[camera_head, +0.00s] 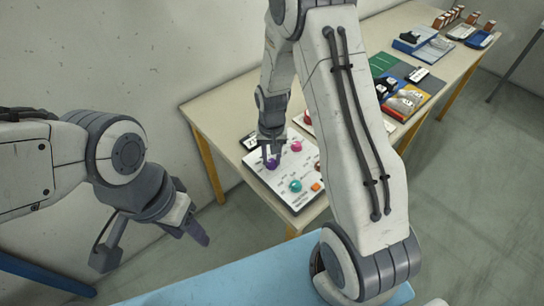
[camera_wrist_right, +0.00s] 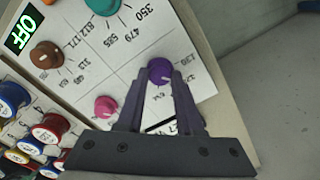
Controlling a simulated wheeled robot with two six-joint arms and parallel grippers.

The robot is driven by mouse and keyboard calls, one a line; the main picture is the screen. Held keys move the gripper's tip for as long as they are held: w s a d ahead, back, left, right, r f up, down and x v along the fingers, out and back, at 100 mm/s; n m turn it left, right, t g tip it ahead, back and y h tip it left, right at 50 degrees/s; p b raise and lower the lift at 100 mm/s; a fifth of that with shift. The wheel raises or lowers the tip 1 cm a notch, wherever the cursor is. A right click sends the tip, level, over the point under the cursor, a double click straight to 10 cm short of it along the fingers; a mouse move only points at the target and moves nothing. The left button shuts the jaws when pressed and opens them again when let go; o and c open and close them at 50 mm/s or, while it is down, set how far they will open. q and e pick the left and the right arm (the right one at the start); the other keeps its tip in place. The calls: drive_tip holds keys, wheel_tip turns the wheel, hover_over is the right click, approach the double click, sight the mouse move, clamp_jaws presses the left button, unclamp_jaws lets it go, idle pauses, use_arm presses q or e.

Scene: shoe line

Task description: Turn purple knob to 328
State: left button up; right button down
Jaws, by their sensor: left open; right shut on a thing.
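The purple knob (camera_head: 272,164) is on the white control panel (camera_head: 290,195) on the long table. In the right wrist view the purple knob (camera_wrist_right: 159,69) sits between the fingertips of my right gripper (camera_wrist_right: 161,78), which is shut on it. My right gripper (camera_head: 271,153) comes down on the panel from above in the head view. Printed numbers surround the knob, partly hidden by the fingers; I cannot read 328 or tell the pointer's exact direction. My left gripper (camera_head: 155,248) is open and empty, away from the panel at the lower left.
Pink (camera_wrist_right: 105,106), brown (camera_wrist_right: 46,54) and teal (camera_wrist_right: 101,3) knobs share the panel, with a green OFF display (camera_wrist_right: 21,30). Several coloured spools (camera_wrist_right: 48,127) stand beside it. Trays and shoes line the table further back. A light blue surface (camera_head: 230,280) lies in front.

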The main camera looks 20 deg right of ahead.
sight(271, 161)
drive_tip(key=c, duration=0.6)
unclamp_jaws()
drive_tip(key=shift+o, duration=0.2)
wheel_tip(271, 161, up, 10)
drive_tip(key=shift+r+b, duration=0.25)
drive_tip(key=shift+b, duration=0.2)
drive_tip(key=s+a+r+n, duration=0.45)
drive_tip(key=s+a, duration=0.35)
drive_tip(key=a, duration=0.2)
drive_tip(key=s+a+r+n, duration=0.2)
drive_tip(key=s+n, duration=0.1)
drive_tip(key=s, duration=0.5)
drive_tip(key=s+a+r+n+y, duration=0.1)
drive_tip(key=s+n, duration=0.3)
drive_tip(key=s, duration=0.4)
drive_tip(key=shift+a+r, duration=0.35)
drive_tip(key=shift+a, duration=0.45)
